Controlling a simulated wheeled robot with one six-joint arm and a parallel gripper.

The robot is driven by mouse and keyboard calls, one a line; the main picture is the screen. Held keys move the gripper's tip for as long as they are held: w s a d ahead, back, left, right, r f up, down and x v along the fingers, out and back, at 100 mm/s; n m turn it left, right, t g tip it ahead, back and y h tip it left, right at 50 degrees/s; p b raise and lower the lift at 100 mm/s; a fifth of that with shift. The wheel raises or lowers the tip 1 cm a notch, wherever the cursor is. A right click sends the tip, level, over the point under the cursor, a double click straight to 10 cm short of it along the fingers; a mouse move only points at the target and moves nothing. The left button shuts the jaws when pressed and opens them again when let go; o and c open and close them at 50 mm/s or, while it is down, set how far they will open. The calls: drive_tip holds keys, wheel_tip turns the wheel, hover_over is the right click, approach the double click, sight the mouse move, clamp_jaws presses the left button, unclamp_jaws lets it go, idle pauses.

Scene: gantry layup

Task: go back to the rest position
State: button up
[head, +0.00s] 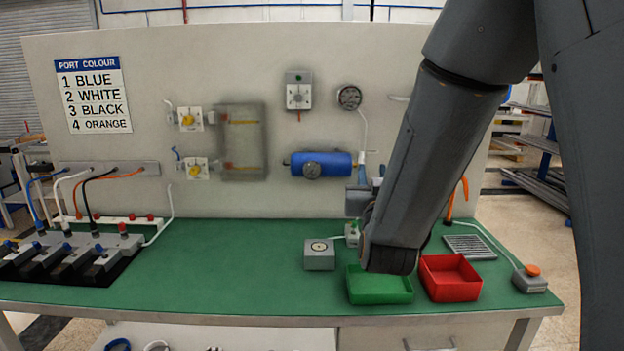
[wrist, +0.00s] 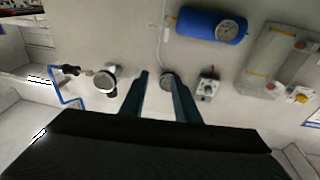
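My gripper (wrist: 159,76) shows in the wrist view as two dark fingers pointing at the wall panel. They are apart, with a clear gap and nothing held between them. A round gauge (wrist: 168,80) on the panel shows behind the gap; the distance to it cannot be told. In the head view my arm reaches down across the right side of the bench, and the fingers are not clearly visible there.
The green bench (head: 225,265) holds a green tray (head: 380,288), a red tray (head: 450,278), a small gauge box (head: 319,256) and an orange-button box (head: 530,279). A manifold with hoses (head: 70,256) stands left. The upright panel (head: 240,65) carries a blue tank (head: 335,162). The bench's middle-left is clear.

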wheel_tip(320, 180, down, 9)
drive_tip(key=s+d+g+y, duration=0.1)
drive_tip(key=s+g+y, duration=0.1)
drive_tip(key=g, duration=0.3)
drive_tip(key=s+d+f+g+b, duration=0.2)
drive_tip(key=s+f+g, duration=0.5)
drive_tip(key=s, duration=0.6)
drive_tip(key=s+d+f+n+g+b, duration=0.1)
drive_tip(key=s+d+f+g+b, duration=0.1)
drive_tip(key=s+f+g+b, duration=0.2)
drive_tip(key=s+f+g, duration=0.3)
drive_tip(key=s+f, duration=0.4)
drive_tip(key=s, duration=0.1)
drive_tip(key=shift+s+d+g, duration=0.15)
drive_tip(key=shift+s+g, duration=0.15)
drive_tip(key=shift+s, duration=0.1)
